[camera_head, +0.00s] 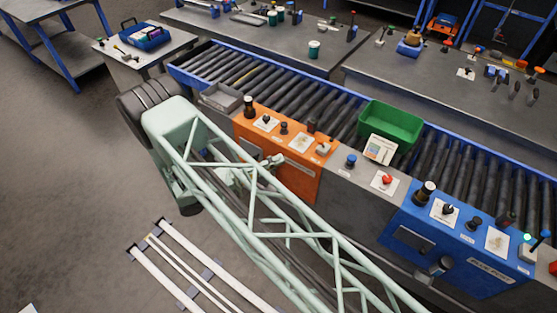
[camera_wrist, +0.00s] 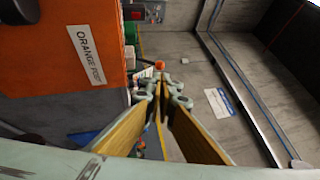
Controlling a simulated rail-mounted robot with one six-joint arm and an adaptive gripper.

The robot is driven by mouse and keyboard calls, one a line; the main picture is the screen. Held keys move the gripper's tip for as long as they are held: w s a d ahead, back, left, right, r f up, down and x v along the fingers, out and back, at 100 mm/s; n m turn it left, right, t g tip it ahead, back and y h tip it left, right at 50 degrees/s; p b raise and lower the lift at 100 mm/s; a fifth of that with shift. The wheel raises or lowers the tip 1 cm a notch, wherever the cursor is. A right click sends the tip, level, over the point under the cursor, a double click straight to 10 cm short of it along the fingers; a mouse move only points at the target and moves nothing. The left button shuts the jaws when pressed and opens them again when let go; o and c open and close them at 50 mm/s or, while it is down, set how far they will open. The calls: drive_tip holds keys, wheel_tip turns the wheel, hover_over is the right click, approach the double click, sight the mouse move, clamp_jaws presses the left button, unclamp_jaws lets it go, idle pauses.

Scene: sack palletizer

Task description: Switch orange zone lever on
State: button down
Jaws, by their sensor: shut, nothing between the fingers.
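The orange console (camera_head: 285,165) stands in the middle of the head view. I cannot tell for sure which control is the lever. In the wrist view the orange front (camera_wrist: 60,45) with its "ORANGE POST" label (camera_wrist: 90,57) is at the left. My gripper (camera_wrist: 160,88) is shut and empty, to the right of that front in the picture. My arm hides part of the console in the head view.
A grey panel (camera_head: 350,180) with a blue knob and a red button adjoins the orange console. A blue console (camera_head: 460,250) stands farther right. A roller conveyor (camera_head: 270,85) runs behind, with a green crate (camera_head: 390,127). Open floor (camera_head: 80,190) lies at the left.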

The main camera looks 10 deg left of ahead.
drive_tip(key=x, duration=1.2)
drive_tip(key=shift+d, duration=0.25)
drive_tip(key=shift+w+r+y, duration=0.2)
drive_tip(key=shift+r+y, duration=0.1)
drive_tip(key=shift+n, duration=0.3)
